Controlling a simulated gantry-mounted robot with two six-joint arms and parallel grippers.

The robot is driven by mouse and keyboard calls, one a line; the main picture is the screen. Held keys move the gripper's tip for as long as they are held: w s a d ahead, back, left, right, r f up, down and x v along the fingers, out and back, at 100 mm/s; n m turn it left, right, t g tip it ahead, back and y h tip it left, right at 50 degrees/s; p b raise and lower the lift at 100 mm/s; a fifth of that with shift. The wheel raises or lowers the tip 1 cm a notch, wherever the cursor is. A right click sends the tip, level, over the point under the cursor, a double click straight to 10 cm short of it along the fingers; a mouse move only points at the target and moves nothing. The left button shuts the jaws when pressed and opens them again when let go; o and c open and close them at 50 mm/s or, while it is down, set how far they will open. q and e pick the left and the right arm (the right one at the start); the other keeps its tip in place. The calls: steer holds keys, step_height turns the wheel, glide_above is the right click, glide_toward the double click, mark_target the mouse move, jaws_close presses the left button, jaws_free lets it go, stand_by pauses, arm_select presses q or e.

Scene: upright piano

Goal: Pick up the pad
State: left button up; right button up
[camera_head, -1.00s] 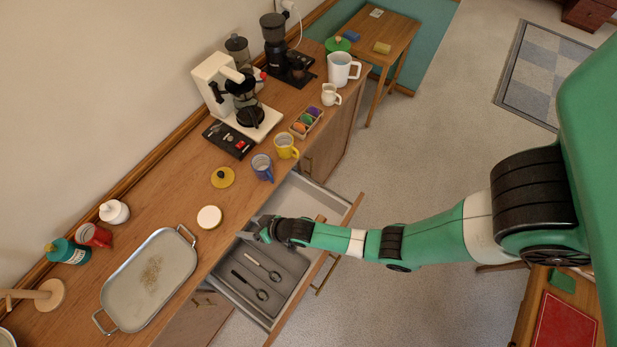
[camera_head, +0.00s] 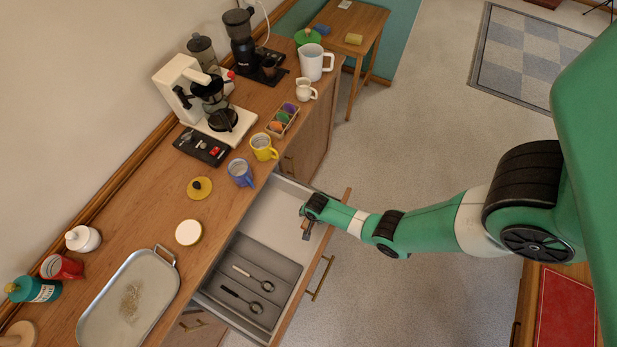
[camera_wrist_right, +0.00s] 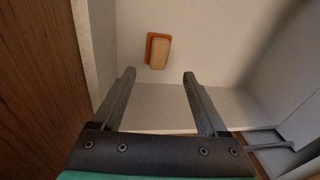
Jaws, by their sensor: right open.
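The pad (camera_wrist_right: 159,51) is a small tan block with an orange-brown base. In the right wrist view it lies on the pale drawer floor, just beyond my fingertips and roughly centred between them. My right gripper (camera_wrist_right: 159,75) is open and empty, apart from the pad. In the head view my right gripper (camera_head: 305,227) is over the open drawer (camera_head: 268,212), near its front panel. There the pad cannot be told apart from the gripper. My left gripper is not in view.
A grey tray (camera_head: 284,270) with two spoon-like utensils sits in the near part of the drawer. The counter beside it holds a blue mug (camera_head: 240,172), a yellow mug (camera_head: 263,147), a round white lid (camera_head: 189,232) and a metal tray (camera_head: 112,300). The drawer walls stand close around my gripper.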

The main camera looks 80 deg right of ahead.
mark_target(308, 222)
step_height(308, 222, down, 3)
steer(key=shift+w+d+b, duration=0.15)
steer(key=shift+b, duration=0.65)
steer(key=shift+r, duration=0.1)
step_height(308, 222, down, 5)
steer(key=b, duration=0.4)
steer(key=shift+w+d+b, duration=0.1)
steer(key=shift+w+b, duration=0.05)
steer(key=shift+b, duration=0.2)
steer(key=shift+d, duration=0.1)
steer(key=shift+w, duration=0.1)
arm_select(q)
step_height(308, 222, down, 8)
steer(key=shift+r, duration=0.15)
arm_select(e)
jaws_close()
